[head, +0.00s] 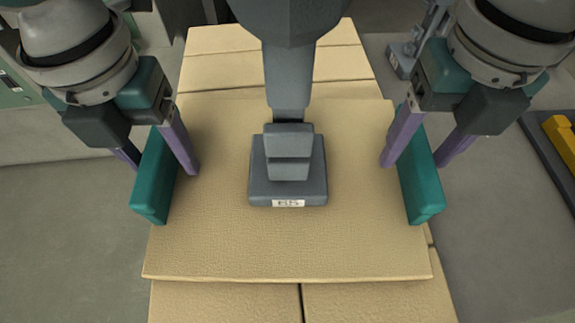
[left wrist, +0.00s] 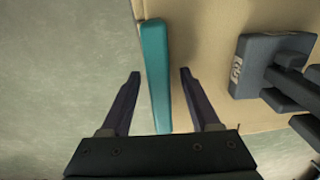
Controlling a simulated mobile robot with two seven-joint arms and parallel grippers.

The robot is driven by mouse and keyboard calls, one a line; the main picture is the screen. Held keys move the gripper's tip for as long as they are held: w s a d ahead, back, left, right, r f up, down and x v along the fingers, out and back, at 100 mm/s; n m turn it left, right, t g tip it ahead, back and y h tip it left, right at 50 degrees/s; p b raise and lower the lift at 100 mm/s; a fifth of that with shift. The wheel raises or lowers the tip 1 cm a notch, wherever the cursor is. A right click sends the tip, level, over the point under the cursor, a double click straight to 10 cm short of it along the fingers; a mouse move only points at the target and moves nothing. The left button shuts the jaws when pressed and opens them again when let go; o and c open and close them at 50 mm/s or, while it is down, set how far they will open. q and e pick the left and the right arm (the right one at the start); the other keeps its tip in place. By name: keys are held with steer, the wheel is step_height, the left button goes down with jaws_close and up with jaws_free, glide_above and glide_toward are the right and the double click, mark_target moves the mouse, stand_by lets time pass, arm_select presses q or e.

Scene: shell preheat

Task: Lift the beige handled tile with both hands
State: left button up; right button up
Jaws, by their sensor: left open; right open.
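The beige tile (head: 220,245) lies flat on other beige tiles, with a teal handle at each side. It also shows in the left wrist view (left wrist: 205,45). My left gripper (head: 160,165) is open, with one finger on each side of the left teal handle (head: 152,190). In the left wrist view, this handle (left wrist: 156,65) stands between the two spread fingers (left wrist: 159,74), with gaps on both sides. My right gripper (head: 414,161) is open, with its fingers on either side of the right teal handle (head: 421,180).
A grey block (head: 288,190) with a small label is at the middle of the tile, below a grey column (head: 288,75). More beige tiles (head: 225,300) show beneath and behind. A yellow bar (head: 562,140) is at the right edge.

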arm_select(q)
steer(key=c, duration=1)
arm_select(e)
steer(key=c, duration=1)
arm_select(q)
steer(key=shift+r, duration=0.1)
arm_select(e)
steer(key=shift+r, duration=0.1)
